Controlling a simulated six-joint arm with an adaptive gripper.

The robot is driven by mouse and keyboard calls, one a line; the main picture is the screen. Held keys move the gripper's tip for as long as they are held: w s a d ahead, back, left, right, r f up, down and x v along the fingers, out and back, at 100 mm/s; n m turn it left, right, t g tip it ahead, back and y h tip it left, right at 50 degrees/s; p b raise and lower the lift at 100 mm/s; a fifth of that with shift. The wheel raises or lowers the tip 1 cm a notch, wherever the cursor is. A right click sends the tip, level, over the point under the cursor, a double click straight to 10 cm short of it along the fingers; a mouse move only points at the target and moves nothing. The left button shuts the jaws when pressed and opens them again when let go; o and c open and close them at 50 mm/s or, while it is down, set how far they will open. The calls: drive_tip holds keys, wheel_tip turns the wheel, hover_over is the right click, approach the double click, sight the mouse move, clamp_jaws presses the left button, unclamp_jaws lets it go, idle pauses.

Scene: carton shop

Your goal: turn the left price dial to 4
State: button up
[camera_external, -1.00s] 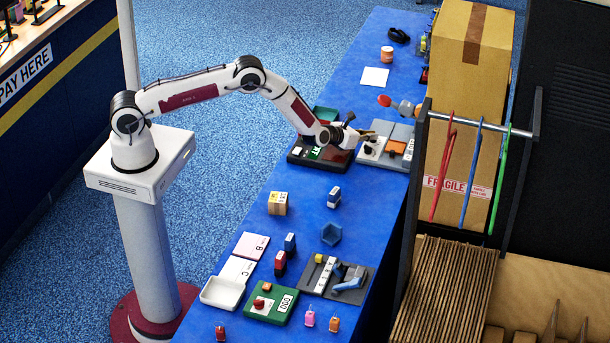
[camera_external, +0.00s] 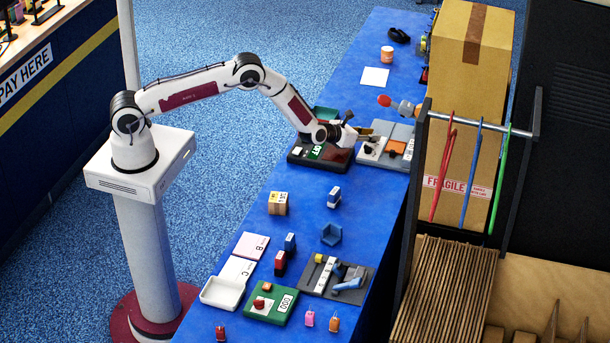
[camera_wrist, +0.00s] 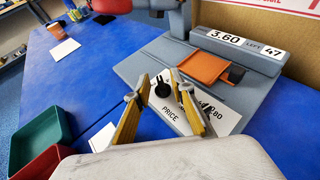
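The grey price station (camera_wrist: 150,55) carries a white plate marked PRICE (camera_wrist: 222,117). A black dial knob (camera_wrist: 162,89) stands on the plate in the wrist view and shows between my fingertips. More black shapes at the right finger may be another dial, but the finger partly hides them. My gripper (camera_wrist: 158,93) is open, its two yellowish fingers spread on either side of the knob with a gap; contact cannot be told. In the external view my gripper (camera_external: 364,134) is over the left part of the station (camera_external: 402,133). The dial's setting is not readable.
An orange square piece (camera_wrist: 203,67) lies on the station behind the plate. A sign reading 3.60 (camera_wrist: 226,37) stands at its back. Green (camera_wrist: 38,130) and red trays are at left. A tall carton (camera_external: 470,80) and a hanging rack (camera_external: 480,122) stand right of the table.

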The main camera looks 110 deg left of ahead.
drive_tip(key=shift+s+d, duration=0.1)
drive_tip(key=shift+d, duration=0.1)
drive_tip(key=shift+v, duration=5.8)
drive_tip(key=shift+r, duration=0.1)
drive_tip(key=shift+w+d+f, duration=0.2)
drive_tip(key=shift+w+f, duration=0.1)
drive_tip(key=shift+f, duration=0.25)
drive_tip(key=w+a, duration=0.1)
drive_tip(key=w+a+n+g, duration=0.1)
drive_tip(key=shift+w+f+y, duration=0.3)
drive_tip(key=shift+f+y, duration=0.1)
drive_tip(key=shift+a+n+g, duration=0.3)
drive_tip(key=shift+a+g, duration=0.1)
drive_tip(key=shift+a, duration=0.1)
drive_tip(key=shift+w+a, duration=0.1)
drive_tip(key=shift+w, duration=0.05)
